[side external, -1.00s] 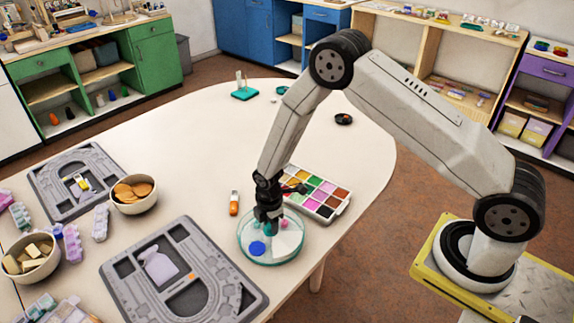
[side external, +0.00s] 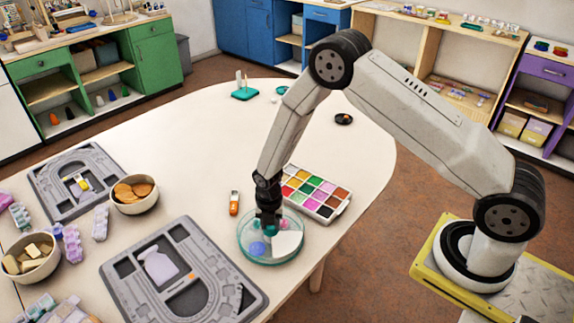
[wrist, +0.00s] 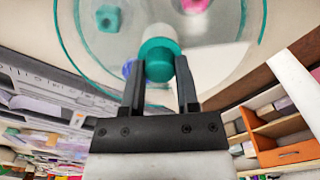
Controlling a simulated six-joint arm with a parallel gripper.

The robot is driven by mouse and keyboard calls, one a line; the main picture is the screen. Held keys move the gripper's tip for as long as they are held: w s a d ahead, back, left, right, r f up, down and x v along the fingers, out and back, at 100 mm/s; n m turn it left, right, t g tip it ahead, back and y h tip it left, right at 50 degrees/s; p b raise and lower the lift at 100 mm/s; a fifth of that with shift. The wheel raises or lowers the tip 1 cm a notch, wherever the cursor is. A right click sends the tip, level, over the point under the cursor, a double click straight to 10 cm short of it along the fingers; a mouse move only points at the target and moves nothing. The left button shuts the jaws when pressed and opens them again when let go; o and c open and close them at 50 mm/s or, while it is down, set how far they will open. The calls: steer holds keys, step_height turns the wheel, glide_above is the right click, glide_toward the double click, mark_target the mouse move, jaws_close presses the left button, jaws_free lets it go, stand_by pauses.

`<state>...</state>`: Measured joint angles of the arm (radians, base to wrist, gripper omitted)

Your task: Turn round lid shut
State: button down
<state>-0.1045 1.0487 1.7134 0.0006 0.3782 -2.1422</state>
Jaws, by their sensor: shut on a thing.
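A round, clear container with a teal rim (side external: 241,247) stands on the white table, to the right of the near grey board. A hazy, see-through lid covers at least part of it. A blue disc (side external: 257,249) shows dimly through it, beside a pale white wedge (side external: 287,243). In the wrist view a teal piece (wrist: 108,18) and a pink piece (wrist: 195,5) also show in the container. My gripper (side external: 268,222) is above the container's middle. In the wrist view my gripper (wrist: 163,85) is shut on a teal knob (wrist: 158,68) with a whitish part beyond it.
A multicoloured paint tray (side external: 317,193) lies close behind on the right. An orange-and-white piece (side external: 234,203) stands behind left. The near grey board (side external: 125,270) is at left, with bowls (side external: 135,205) beyond. The far table is mostly clear.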

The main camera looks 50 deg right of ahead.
steer(key=shift+n, duration=0.5)
steer(key=shift+c, duration=1.7)
jaws_free()
steer(key=shift+r, duration=0.1)
steer(key=shift+r, duration=3.8)
